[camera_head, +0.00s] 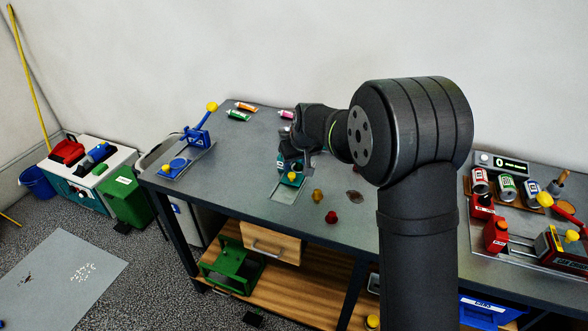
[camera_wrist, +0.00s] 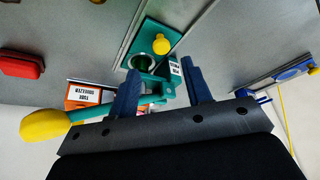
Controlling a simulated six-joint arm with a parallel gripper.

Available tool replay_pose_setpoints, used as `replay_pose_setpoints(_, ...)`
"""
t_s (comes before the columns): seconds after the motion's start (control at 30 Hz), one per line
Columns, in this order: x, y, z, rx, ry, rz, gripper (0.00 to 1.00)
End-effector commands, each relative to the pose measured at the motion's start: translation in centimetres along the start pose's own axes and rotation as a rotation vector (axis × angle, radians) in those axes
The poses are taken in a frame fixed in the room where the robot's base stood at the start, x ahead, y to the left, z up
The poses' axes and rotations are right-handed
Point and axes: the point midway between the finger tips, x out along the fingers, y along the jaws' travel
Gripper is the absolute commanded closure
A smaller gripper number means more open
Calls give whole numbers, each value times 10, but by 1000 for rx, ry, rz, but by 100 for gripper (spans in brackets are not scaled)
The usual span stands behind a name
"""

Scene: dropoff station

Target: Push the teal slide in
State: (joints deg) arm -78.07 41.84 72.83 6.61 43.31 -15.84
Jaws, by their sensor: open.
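The teal slide (camera_wrist: 150,32) is a flat plate with a round yellow knob (camera_wrist: 161,45), set in a grey track on the bench. In the wrist view it lies beyond my gripper (camera_wrist: 160,70), whose two fingers are open. A teal part with a dark ring shows between the fingers, and I cannot tell whether they touch it. In the head view the slide's yellow knob (camera_head: 292,177) shows just below my gripper (camera_head: 293,163), at the back end of the track (camera_head: 285,193). My arm hides part of the teal device there.
A teal lever with a big yellow end (camera_wrist: 45,125) and an orange labelled block (camera_wrist: 85,95) are close by my left finger in the wrist view. A blue device (camera_head: 190,150) stands left. A brass piece (camera_head: 318,196) and red knob (camera_head: 331,217) are in front. Bench at left-front is clear.

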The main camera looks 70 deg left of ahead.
Motion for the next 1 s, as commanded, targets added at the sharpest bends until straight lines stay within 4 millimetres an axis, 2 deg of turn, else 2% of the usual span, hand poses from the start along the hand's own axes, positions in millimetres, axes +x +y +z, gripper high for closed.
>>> replay_pose_setpoints(0.03, -14, 0, 0, 0, 2, 1, 55)
replay_pose_setpoints(0.3, -76, 1, -1, 1, 4, 1, 55)
replay_pose_setpoints(0.5, -107, 1, 0, 1, 3, 2, 55)
replay_pose_setpoints(0.7, -118, 1, 0, 1, 1, 1, 55)
replay_pose_setpoints(1.0, -119, 1, 0, 0, 0, 1, 55)
